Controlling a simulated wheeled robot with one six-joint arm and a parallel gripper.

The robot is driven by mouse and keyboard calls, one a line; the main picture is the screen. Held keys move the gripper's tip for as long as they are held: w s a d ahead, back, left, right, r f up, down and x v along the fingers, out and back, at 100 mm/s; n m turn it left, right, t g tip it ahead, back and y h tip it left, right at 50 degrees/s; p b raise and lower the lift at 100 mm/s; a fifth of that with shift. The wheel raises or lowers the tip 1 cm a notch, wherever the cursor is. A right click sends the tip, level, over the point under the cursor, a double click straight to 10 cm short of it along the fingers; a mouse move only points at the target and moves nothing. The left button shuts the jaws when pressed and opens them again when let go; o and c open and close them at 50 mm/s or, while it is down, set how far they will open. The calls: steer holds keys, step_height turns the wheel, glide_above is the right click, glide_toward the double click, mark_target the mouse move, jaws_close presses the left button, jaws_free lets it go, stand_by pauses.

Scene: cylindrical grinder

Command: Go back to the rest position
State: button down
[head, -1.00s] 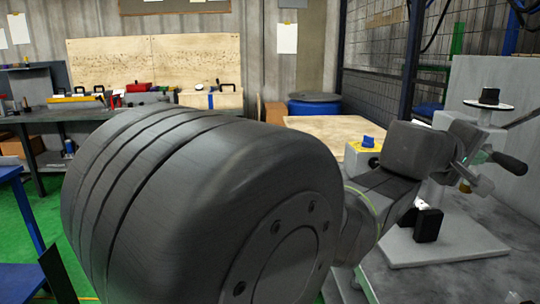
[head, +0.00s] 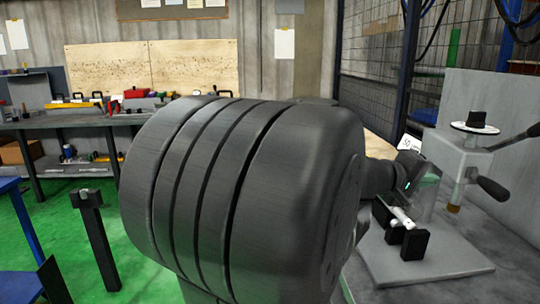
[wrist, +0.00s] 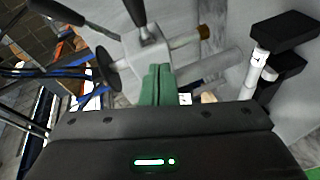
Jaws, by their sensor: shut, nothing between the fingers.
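My gripper shows in the wrist view as two green fingers (wrist: 157,85) pressed together with nothing between them. Beyond them stands a grey machine head (wrist: 145,45) with black handles. In the head view, my large dark arm link covers the middle and hides much of the arm. The end of my arm shows just right of it, with the fingers hard to make out. The grey machine (head: 455,160) stands to the right of it. A small white cylinder (head: 401,217) rests on black blocks (head: 414,244) on the machine's base plate; it also shows in the wrist view (wrist: 259,62).
A workbench (head: 70,122) with tools and boxes stands at the back left. A black post (head: 97,245) rises from the green floor (head: 150,270) at left. A grey panel (head: 505,115) stands behind the machine. Open floor lies between the bench and my arm.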

steer(key=w+a+m+g+h+p, duration=0.1)
steer(key=w+a+m+g+p, duration=0.3)
steer(key=w+a+p, duration=0.3)
steer(key=shift+w+a+g+p, duration=0.2)
steer(key=shift+w+g+p, duration=0.35)
steer(key=shift+p, duration=1.7)
